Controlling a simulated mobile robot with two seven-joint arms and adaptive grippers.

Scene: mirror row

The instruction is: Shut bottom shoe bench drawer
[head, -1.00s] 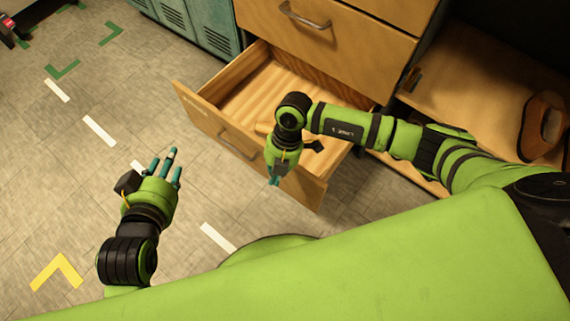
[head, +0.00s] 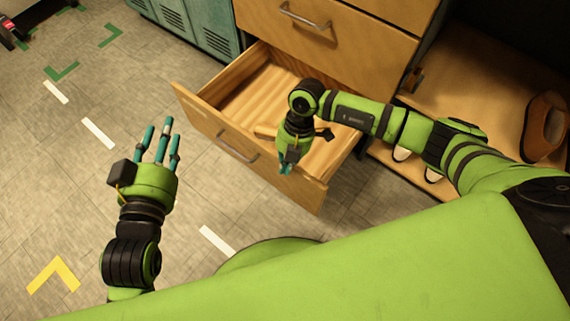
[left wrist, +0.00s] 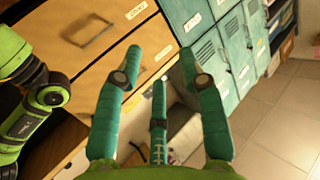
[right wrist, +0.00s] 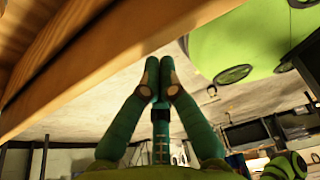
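The bottom shoe bench drawer (head: 195,122) is pulled out, its light wood inside showing and a metal handle (head: 238,148) on its front. My right gripper (head: 286,170) points down at the right part of the drawer front, near its top edge; I cannot tell whether it touches. In the right wrist view its fingertips (right wrist: 160,78) are together with nothing between them. My left gripper (head: 160,138) is over the floor, left of and apart from the drawer front. In the left wrist view its fingers (left wrist: 160,75) are spread and empty.
A shut drawer (head: 330,50) with a handle sits above the open one. Teal lockers (head: 205,28) stand at the left. An open shelf (head: 460,90) at the right holds a brown shoe (head: 543,125).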

